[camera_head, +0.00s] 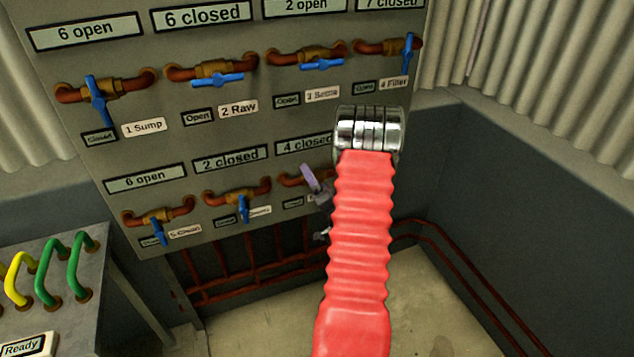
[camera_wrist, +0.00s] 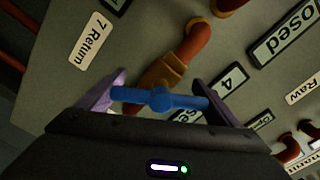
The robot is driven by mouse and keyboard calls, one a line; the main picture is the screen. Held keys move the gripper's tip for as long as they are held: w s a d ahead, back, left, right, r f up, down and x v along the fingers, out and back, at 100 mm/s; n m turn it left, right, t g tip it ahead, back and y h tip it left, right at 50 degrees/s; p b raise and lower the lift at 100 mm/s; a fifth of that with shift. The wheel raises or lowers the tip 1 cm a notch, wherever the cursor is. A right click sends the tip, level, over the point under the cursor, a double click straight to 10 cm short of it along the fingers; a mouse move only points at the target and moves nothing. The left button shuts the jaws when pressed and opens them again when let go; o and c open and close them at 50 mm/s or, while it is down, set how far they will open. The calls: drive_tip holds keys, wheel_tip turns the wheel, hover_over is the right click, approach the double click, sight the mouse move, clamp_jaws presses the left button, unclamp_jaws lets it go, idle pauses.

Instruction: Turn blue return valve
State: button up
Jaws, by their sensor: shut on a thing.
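The blue return valve handle (camera_wrist: 160,98) lies level across the wrist view, on a brass valve body (camera_wrist: 163,72) with a copper pipe. A label reading "7 Return" (camera_wrist: 90,41) is beside it. My gripper (camera_wrist: 165,92) is shut on the handle, with one purple finger at each end of it. In the head view my gripper (camera_head: 313,180) is at the lower right of the panel, by the copper pipe (camera_head: 290,180) under the "4 closed" sign (camera_head: 304,145). My red arm hides the right part of this valve there, and its blue handle cannot be made out.
The grey panel (camera_head: 230,125) carries several other blue-handled valves, including 1 Sump (camera_head: 98,100), 2 Raw (camera_head: 218,79) and 4 Filter (camera_head: 407,55). A console with yellow and green handles (camera_head: 47,272) stands at lower left. Red pipes (camera_head: 240,288) run low along the wall.

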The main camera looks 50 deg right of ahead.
drive_tip(key=shift+s+d+f+m, duration=0.15)
drive_tip(key=shift+s+d+m, duration=0.05)
drive_tip(key=shift+m, duration=0.4)
drive_tip(key=o, duration=0.7)
drive_tip(key=shift+o, duration=1.1)
drive_tip(key=shift+w+a, duration=0.1)
drive_tip(key=v, duration=1.4)
drive_tip(key=v, duration=0.7)
drive_tip(key=shift+s+a, duration=0.15)
drive_tip(key=shift+s, duration=0.25)
